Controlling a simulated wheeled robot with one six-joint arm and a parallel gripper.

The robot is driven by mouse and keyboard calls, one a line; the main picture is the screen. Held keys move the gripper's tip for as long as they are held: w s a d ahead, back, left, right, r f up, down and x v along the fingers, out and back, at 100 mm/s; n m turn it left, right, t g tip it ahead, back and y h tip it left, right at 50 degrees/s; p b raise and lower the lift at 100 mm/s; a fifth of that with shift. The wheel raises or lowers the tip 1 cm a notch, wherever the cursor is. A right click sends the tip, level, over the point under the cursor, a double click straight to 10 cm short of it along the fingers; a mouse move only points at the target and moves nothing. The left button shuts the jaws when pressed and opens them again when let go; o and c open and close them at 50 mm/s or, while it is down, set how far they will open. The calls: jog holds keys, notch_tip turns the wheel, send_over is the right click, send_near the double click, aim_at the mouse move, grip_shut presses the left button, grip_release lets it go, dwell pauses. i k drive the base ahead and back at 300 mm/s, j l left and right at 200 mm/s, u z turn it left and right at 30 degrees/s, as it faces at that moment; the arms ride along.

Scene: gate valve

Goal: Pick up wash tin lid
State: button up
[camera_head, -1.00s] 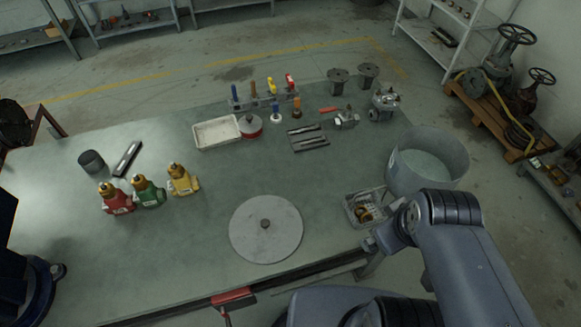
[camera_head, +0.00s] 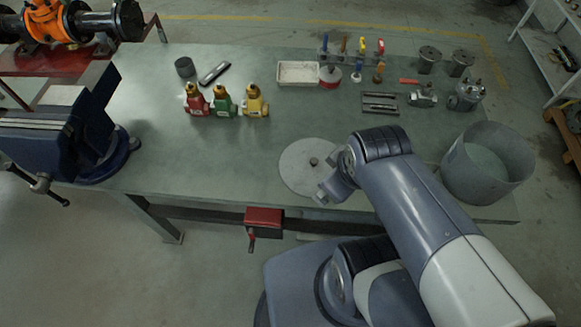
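The wash tin lid (camera_head: 296,165) is a flat grey round disc with a small dark knob at its middle. It lies on the workbench near the front edge, in the middle of the head view. The open grey wash tin (camera_head: 512,160) stands on the bench at the right. My gripper (camera_head: 322,196) shows small at the end of my arm, over or beside the lid's front right edge. I cannot tell whether it touches the lid or whether its fingers are open. My wrist hides part of the lid's right side.
Red, green (camera_head: 223,103) and yellow valves stand behind the lid to the left. A blue vise (camera_head: 75,140) is at the left end of the bench (camera_head: 225,155). A white tray (camera_head: 298,74), tools and metal parts are at the back. A red box (camera_head: 264,218) hangs under the front edge.

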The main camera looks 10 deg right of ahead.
aim_at(303, 165)
jog(key=z, duration=1.9)
jog(key=k+j+u, duration=0.1)
jog(key=u, duration=0.35)
jog(key=j+u, duration=0.15)
jog(key=u, duration=0.3)
jog(key=k+j+u, duration=0.1)
jog(key=u, duration=0.4)
jog(key=i+j, duration=0.05)
jog(key=j, duration=0.05)
